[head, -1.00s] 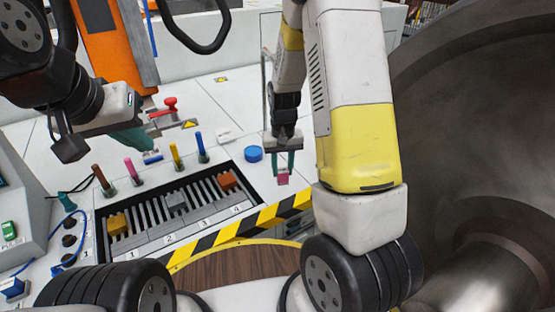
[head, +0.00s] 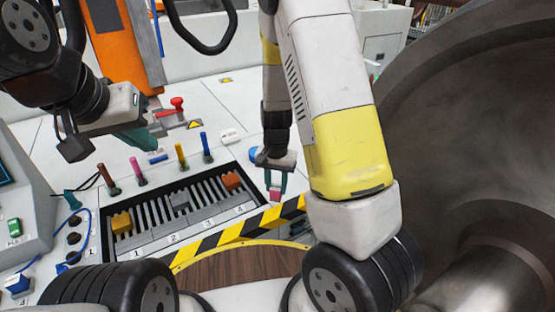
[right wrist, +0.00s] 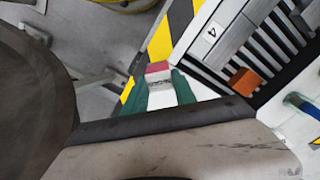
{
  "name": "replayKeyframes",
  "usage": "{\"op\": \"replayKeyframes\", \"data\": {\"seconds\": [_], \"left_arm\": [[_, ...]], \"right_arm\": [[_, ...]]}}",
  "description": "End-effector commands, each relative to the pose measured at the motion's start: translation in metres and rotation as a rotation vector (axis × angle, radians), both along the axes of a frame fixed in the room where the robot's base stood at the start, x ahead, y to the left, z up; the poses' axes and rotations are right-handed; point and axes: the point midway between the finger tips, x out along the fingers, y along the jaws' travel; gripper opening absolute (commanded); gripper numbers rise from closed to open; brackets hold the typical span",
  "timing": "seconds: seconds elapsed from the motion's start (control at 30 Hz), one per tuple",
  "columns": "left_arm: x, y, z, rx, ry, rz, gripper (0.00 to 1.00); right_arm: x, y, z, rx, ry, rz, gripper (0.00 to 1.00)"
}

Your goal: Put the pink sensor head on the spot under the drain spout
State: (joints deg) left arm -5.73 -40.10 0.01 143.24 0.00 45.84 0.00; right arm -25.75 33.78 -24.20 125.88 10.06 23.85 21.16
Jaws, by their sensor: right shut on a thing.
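The pink sensor head (head: 275,196) is between the green fingers of my right gripper (head: 275,184), held near the striped edge beyond slot 4. In the right wrist view its pink end (right wrist: 157,68) shows at the green fingertips (right wrist: 162,84), with a pale part between them. My left gripper (head: 148,138) has green fingers and hangs at the upper left, near a red-handled fitting (head: 177,103). Its finger gap is not clear. I cannot tell whether that fitting is the drain spout, and no spot under a spout can be made out.
A slotted tray (head: 186,212) holds yellow, grey and orange blocks. Several coloured pegs (head: 182,157) stand behind it. A black-and-yellow striped edge (head: 243,230) runs in front. A large dark wheel (head: 470,130) fills the right.

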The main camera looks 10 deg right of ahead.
Motion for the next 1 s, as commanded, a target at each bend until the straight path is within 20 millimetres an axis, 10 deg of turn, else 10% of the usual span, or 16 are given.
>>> {"op": "replayKeyframes", "data": {"seconds": [0.4, 1.0], "left_arm": [[0.0, 0.0, 0.0, 0.0, 0.0, 0.0, 0.0], [0.0, 0.0, 0.0, 0.0, 0.0, 0.0, 0.0]], "right_arm": [[0.078, -0.051, -0.009, 0.0, 0.001, 0.002, 0.0], [0.091, -0.059, -0.045, 0.0, 0.0, 0.003, 0.0]]}}
